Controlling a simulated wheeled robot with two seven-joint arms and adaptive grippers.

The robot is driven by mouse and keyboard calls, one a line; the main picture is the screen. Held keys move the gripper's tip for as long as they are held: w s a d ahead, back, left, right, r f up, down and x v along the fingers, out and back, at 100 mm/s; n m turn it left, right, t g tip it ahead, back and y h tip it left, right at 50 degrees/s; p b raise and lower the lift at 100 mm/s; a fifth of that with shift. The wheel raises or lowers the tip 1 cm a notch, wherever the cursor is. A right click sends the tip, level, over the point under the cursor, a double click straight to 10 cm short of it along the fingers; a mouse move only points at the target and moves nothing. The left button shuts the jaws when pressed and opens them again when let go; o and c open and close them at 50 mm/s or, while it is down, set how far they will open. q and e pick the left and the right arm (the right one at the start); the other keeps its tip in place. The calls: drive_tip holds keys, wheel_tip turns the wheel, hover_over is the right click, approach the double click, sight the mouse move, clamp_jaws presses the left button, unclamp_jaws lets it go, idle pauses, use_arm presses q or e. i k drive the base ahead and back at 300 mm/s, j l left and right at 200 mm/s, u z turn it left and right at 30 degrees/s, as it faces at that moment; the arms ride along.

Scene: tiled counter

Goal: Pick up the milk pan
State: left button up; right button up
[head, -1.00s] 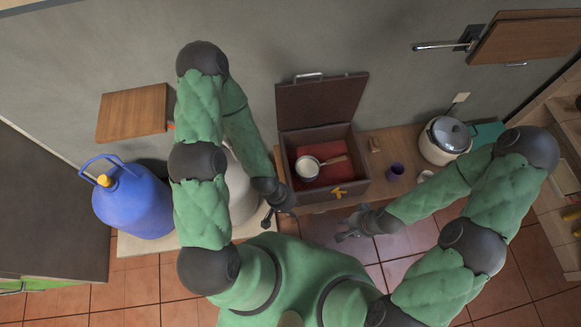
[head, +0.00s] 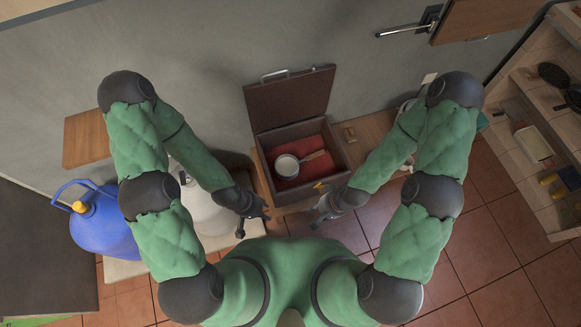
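The milk pan (head: 287,166) is a small white pan with a wooden handle (head: 314,155) pointing right. It sits inside an open wooden box (head: 333,146) with a red lining, on the counter. The box's lid (head: 290,100) stands raised at the back. My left gripper (head: 262,213) is in front of the box, lower left of the pan, apart from it. My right gripper (head: 317,217) is in front of the box, lower right of the pan, also apart from it. Both look empty. The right fingers look spread; the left fingers are small and partly overlapped.
A blue jug (head: 100,228) and a white container (head: 200,205) stand at the left. A wooden shelf board (head: 87,139) is on the wall above them. A yellow clasp (head: 320,186) is on the box front. Open shelves (head: 535,150) stand at the right.

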sight(286, 166)
drive_tip(key=l+u, duration=0.1)
drive_tip(key=u, duration=1.3)
drive_tip(key=k+l+u, duration=0.1)
drive_tip(key=l, duration=0.35)
drive_tip(key=k+l+u, duration=0.1)
drive_tip(key=l, duration=0.35)
drive_tip(key=k+l, duration=0.1)
drive_tip(key=l, duration=0.35)
drive_tip(key=u, duration=0.05)
